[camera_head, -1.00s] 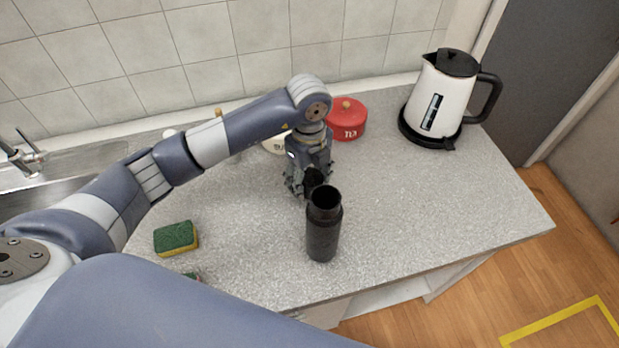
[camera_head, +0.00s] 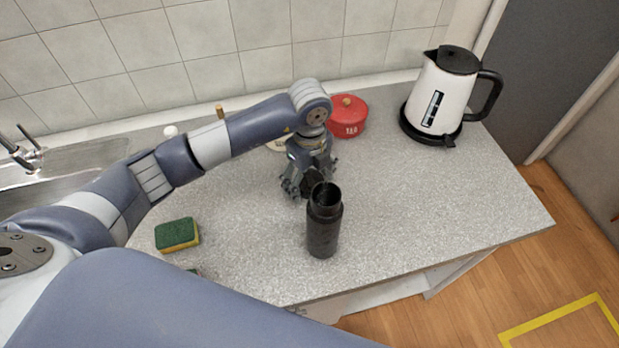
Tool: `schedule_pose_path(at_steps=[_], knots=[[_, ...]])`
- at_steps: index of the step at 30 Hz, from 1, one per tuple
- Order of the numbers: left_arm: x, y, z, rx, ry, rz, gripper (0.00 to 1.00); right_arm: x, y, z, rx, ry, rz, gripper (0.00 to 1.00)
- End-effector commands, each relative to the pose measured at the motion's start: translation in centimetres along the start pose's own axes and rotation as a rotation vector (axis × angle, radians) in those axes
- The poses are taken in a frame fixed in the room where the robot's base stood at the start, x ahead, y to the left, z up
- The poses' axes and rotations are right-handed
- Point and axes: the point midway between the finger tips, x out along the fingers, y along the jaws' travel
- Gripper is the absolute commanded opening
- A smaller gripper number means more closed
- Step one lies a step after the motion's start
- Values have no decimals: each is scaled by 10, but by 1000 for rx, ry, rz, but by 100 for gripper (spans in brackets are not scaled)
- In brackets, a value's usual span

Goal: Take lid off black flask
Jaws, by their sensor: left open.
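The black flask (camera_head: 323,232) stands upright on the counter, its mouth open at the top with no lid on it. My left gripper (camera_head: 311,180) is just behind the flask, pointing down at the counter with its fingers spread. A dark round piece, which looks like the black lid (camera_head: 312,184), shows between the fingers, partly hidden by the gripper and the flask rim. I cannot tell whether it touches the fingers. My right gripper is not in view.
A white and black kettle (camera_head: 443,95) stands at the back right. A red pot (camera_head: 347,117) and a partly hidden pale pot are behind my left gripper. A green and yellow sponge (camera_head: 177,234) lies left. The sink (camera_head: 70,180) is far left. The counter's right side is clear.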

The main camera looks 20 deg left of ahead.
Motion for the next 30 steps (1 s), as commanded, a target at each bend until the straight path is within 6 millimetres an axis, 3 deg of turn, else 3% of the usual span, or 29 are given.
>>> schedule_pose_path(at_steps=[5,13,18,30], knots=[[-18,-2,1,1,-1,-6,76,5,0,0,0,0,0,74],[-77,-1,0,3,-3,-7,76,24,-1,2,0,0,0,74],[-109,-1,1,0,-3,-3,76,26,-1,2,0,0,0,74],[-125,0,0,0,0,0,76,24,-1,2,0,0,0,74]])
